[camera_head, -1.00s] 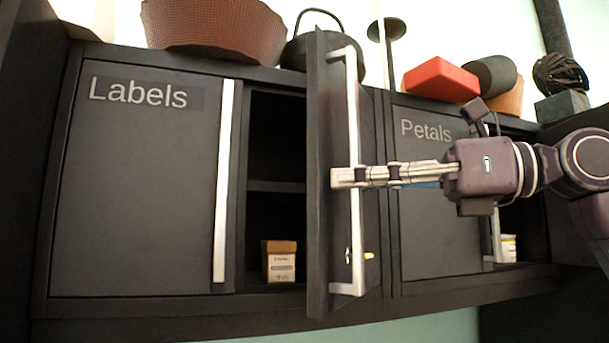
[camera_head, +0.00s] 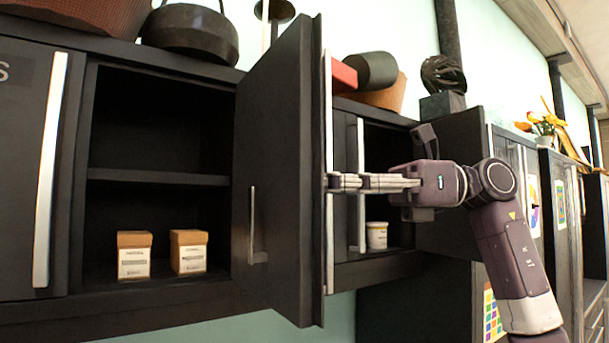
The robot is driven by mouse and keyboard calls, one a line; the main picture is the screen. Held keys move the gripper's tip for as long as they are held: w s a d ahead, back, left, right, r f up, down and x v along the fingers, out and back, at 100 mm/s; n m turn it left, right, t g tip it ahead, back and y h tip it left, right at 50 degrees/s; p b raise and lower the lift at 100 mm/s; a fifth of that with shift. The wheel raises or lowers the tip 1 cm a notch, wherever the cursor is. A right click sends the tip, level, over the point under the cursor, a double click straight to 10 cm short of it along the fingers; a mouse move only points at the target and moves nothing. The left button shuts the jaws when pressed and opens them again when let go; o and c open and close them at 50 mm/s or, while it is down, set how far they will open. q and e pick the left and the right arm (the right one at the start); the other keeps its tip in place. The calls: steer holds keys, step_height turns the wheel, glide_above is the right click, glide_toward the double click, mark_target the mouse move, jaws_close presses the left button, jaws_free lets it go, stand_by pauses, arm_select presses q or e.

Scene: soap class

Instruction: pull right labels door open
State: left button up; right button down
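The right labels door (camera_head: 280,175) is a dark panel standing wide open, swung out towards me from the cabinet. Its long metal handle (camera_head: 329,250) is on the face turned away to the right. My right gripper (camera_head: 335,182) reaches in from the right, with its fingertips at the handle's middle. The door edge partly hides the fingertips, and I cannot tell whether they are closed around the handle. Two small brown boxes with white labels, one on the left (camera_head: 134,255) and one on the right (camera_head: 188,251), sit on the cabinet's lower level. My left gripper is not in view.
The left labels door (camera_head: 25,170) is shut. An inner shelf (camera_head: 158,177) divides the open compartment. To the right, another compartment holds a white jar (camera_head: 376,235). A black pot (camera_head: 190,32) and a red block (camera_head: 343,76) stand on top. Tall cabinets (camera_head: 560,215) line the right wall.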

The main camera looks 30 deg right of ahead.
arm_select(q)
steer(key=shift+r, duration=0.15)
arm_select(e)
steer(key=shift+d, duration=0.3)
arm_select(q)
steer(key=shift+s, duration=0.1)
arm_select(e)
steer(key=c, duration=2)
jaws_free()
steer(key=shift+s, duration=0.15)
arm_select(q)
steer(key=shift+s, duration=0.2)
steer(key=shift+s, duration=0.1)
arm_select(e)
steer(key=v, duration=1.2)
steer(key=shift+d, duration=0.1)
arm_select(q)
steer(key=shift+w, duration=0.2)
